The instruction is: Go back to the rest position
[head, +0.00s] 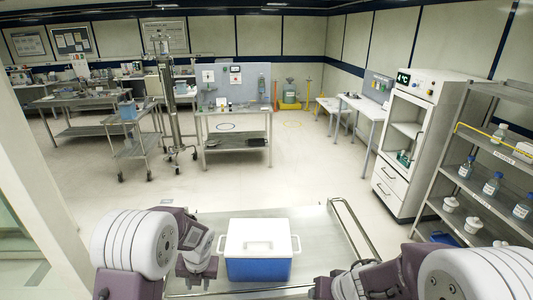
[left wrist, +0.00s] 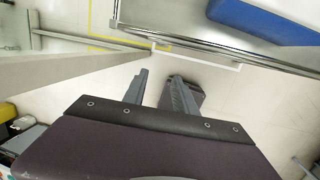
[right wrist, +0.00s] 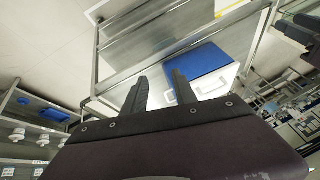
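My left gripper (left wrist: 160,77) is open in the left wrist view, with nothing between its fingers and pale floor beyond them. In the head view the left arm's end (head: 197,262) is left of the cool box. My right gripper (right wrist: 160,76) is open and empty in the right wrist view. In the head view the right arm shows at the lower right, but its fingertips cannot be made out. The blue cool box (head: 258,268) with a white lid stands closed and upright on the steel cart, apart from both grippers. It also shows in the right wrist view (right wrist: 197,62).
The steel cart (head: 312,228) has a rail along its right side. A shelf rack (head: 483,165) with bottles and a white cabinet (head: 405,150) stand at the right. A workbench (head: 236,126) and a wheeled trolley (head: 135,140) stand farther back. The floor between is clear.

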